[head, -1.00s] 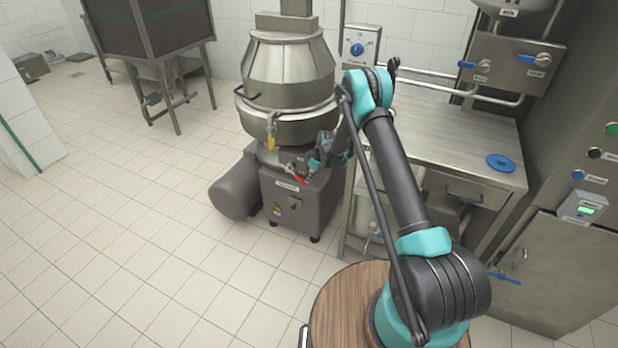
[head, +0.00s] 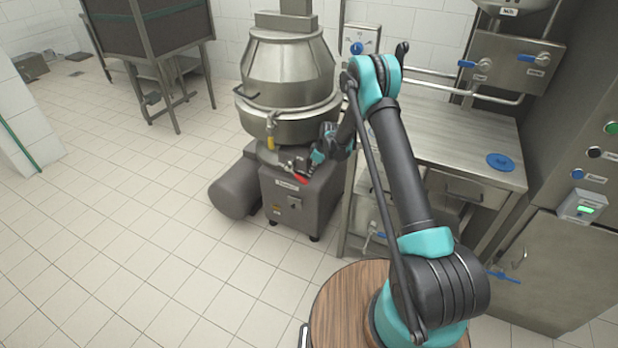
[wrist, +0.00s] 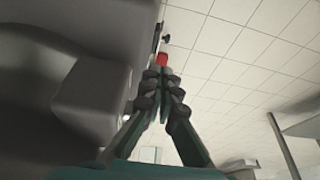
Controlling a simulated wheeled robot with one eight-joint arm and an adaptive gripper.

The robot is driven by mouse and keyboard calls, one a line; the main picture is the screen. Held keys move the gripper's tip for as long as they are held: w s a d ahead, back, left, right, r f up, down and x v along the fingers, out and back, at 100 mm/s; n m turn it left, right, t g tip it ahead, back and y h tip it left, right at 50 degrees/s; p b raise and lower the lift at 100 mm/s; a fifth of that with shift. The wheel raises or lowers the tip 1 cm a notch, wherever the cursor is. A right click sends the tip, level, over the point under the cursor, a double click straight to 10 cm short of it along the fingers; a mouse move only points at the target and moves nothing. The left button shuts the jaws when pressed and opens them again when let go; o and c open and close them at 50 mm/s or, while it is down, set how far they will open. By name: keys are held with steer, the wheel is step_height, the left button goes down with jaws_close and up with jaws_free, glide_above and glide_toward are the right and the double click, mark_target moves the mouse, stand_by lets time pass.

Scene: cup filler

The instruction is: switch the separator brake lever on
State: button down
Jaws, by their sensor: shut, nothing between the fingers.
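The separator (head: 290,80) is a steel drum on a dark grey base (head: 300,207) with a rotary switch and a label on its front. The red brake lever (head: 300,179) sticks out at the top of the base; its red end (wrist: 162,59) also shows in the wrist view, just past my fingertips. My gripper (head: 292,168) is at the lever, by the upper front of the base. In the wrist view the fingers of my gripper (wrist: 163,72) are together with nothing between them. The tips look very close to the red end; I cannot tell whether they touch it.
A grey motor cylinder (head: 235,187) lies left of the base. A steel table (head: 450,135) with a blue disc (head: 500,162) stands right of the separator. A dark tank on legs (head: 150,45) stands at the back left. The tiled floor (head: 130,240) in front is clear.

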steer(key=v, duration=0.7)
steer(key=shift+d+r, duration=0.15)
steer(key=shift+r, duration=0.2)
steer(key=shift+s, duration=0.1)
steer(key=shift+s, duration=0.1)
